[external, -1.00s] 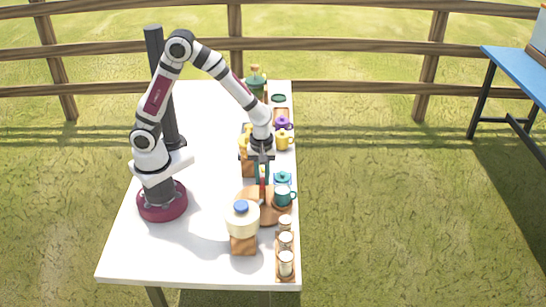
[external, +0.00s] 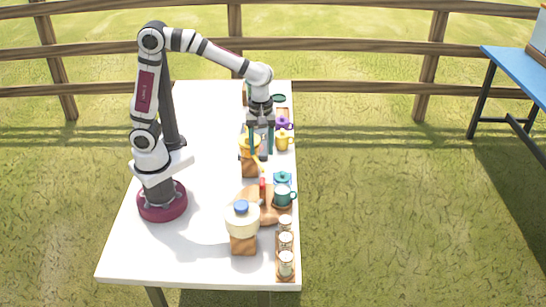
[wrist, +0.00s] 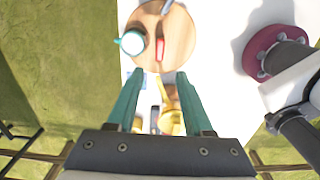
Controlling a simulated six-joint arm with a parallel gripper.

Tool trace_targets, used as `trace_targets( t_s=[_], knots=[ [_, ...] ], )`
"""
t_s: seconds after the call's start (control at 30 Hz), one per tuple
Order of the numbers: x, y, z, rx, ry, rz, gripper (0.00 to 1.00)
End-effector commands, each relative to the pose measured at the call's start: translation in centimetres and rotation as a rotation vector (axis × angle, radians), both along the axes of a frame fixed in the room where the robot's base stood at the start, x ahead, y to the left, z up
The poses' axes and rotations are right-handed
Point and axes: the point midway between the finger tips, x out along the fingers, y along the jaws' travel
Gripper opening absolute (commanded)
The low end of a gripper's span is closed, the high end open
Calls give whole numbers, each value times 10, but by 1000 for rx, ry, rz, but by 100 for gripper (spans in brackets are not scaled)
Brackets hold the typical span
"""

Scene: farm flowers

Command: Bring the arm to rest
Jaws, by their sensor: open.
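My gripper (external: 261,152) hangs above the white table, pointing down, with its two teal fingers apart and nothing between them. In the wrist view my gripper (wrist: 160,75) also shows spread fingers over the table. My arm arches up from its base and reaches over the right side of the table. The gripper is above and near the yellow pot (external: 249,144), apart from the round wooden board (external: 269,218); the fingers partly hide things behind them.
A teal mug (external: 283,196), a yellow mug (external: 283,141) and a purple pot (external: 283,123) line the right edge. A cream jar with a blue lid (external: 242,218) stands at the front, by a rack of small jars (external: 285,245). The table's left part is clear.

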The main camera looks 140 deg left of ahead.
Motion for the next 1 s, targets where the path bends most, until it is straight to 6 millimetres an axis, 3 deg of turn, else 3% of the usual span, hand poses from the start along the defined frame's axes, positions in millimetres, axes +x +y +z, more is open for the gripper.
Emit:
trace_targets(
  t_s=[0.1,0.2,0.57,0.67,0.77,0.83,0.9,1.0],
  knots=[
    [0,0,24,2,-2,0,51],
    [0,0,35,0,0,0,51],
    [0,-4,39,1,2,-33,51],
    [-1,-43,42,13,18,-375,51],
    [-18,-110,40,30,56,-1060,51],
    [-40,-148,34,36,94,-1567,51],
    [-64,-175,25,34,134,-2019,51],
    [-91,-194,11,24,187,-2504,51]
  ],
)
